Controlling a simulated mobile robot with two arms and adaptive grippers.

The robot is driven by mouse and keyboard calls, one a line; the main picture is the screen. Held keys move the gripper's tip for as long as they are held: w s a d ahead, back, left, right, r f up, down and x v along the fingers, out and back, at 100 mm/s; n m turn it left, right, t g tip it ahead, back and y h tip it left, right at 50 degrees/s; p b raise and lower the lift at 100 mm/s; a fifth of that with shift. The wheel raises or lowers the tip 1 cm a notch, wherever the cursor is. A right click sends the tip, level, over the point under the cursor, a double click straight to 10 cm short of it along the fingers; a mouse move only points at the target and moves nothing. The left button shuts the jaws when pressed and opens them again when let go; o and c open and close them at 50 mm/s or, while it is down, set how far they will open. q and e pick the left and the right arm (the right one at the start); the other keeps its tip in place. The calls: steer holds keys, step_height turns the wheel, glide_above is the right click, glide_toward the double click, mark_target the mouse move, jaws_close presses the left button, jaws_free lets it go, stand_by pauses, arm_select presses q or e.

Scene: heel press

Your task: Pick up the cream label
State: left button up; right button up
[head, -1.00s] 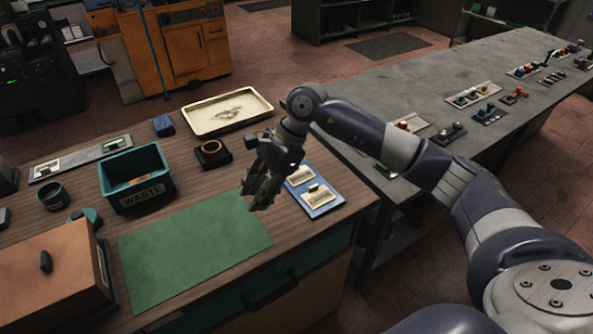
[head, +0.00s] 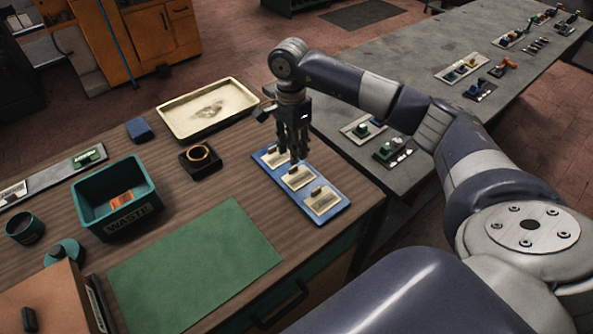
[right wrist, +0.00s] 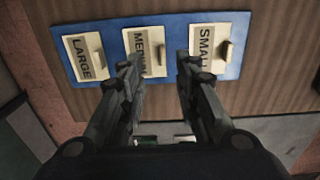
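Three cream labels lie in a row on a blue board (head: 312,186). In the right wrist view they read LARGE (right wrist: 85,58), MEDIUM (right wrist: 144,46) and SMALL (right wrist: 207,42), each with a small raised tab. In the head view the far label (head: 276,158), middle label (head: 298,177) and near label (head: 323,201) all show, the far ones partly behind the fingers. My right gripper (head: 290,156) points down over the board, near the far and middle labels. In the wrist view its fingers are apart, between MEDIUM and SMALL, with nothing held. My left gripper is out of view.
A green mat (head: 195,268) lies in front of the board. A teal WASTE bin (head: 92,212), a dark block with a brass ring (head: 200,158) and a cream tray (head: 168,127) stand left of the gripper. A grey bench (head: 420,95) runs behind to the right.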

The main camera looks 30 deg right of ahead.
mark_target(296, 165)
steer(key=shift+f, duration=0.65)
steer(key=f+p, duration=0.1)
steer(key=f, duration=0.1)
steer(key=d+f+p, duration=0.1)
steer(key=f+p, duration=0.1)
steer(key=shift+w+d+f, duration=0.1)
steer(key=shift+w, duration=0.05)
steer(key=shift+f, duration=0.45)
steer(key=shift+c, duration=0.2)
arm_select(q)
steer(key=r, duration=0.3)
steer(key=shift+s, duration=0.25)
arm_select(e)
jaws_close()
